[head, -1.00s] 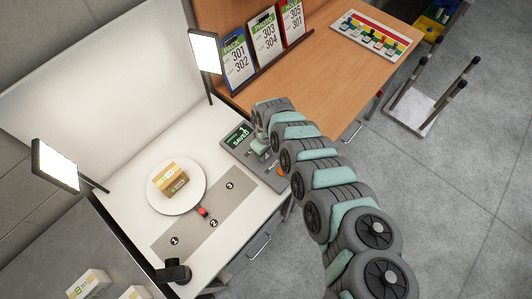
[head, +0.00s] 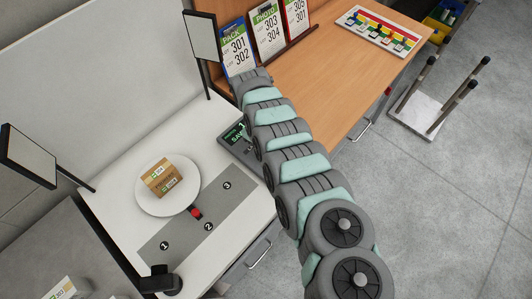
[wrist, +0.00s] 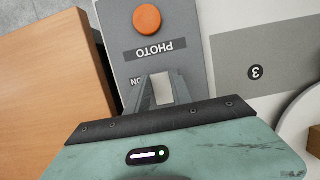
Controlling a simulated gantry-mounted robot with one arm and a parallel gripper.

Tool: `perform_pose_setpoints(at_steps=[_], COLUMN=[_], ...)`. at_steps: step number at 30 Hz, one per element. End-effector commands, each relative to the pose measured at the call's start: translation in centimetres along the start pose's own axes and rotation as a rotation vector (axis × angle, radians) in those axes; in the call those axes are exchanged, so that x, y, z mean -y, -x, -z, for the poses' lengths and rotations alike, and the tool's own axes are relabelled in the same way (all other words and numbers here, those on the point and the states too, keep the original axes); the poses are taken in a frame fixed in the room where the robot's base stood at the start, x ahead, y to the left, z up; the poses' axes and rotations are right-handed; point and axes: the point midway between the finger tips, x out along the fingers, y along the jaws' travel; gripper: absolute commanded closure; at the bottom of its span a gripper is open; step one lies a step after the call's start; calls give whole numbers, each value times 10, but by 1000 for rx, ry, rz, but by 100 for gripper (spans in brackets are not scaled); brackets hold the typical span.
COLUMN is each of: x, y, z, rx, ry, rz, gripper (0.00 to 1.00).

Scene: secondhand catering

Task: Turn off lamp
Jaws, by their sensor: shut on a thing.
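Two flat lamp panels stand over the white table, one at the left (head: 28,157) and one at the back (head: 201,38); both are dark in the head view. The control box (head: 236,137) with a green-lettered display is partly hidden under my arm. In the wrist view the grey box (wrist: 190,45) has an orange button marked PHOTO and an ON label beside my fingers. My gripper (wrist: 163,76) points down at the box and is shut on a small pale switch (wrist: 162,92) near that label. The switch's exact position is hard to tell; my arm hides it in the head view.
A small carton (head: 162,176) sits on a round white plate (head: 150,206) beside a grey numbered strip (head: 190,232). Number cards (head: 238,48) stand on the wooden desk (head: 310,75). An upturned stool (head: 430,118) stands on the floor at right.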

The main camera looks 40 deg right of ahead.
Motion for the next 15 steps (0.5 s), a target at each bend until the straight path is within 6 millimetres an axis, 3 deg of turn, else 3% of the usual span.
perform_pose_setpoints(at_steps=[10,11,15], x=[0,0,0], y=[2,2,2], z=[0,0,0], rx=[4,4,4], ry=[-2,-2,-1], rz=[0,0,1], gripper=[100,70,59])
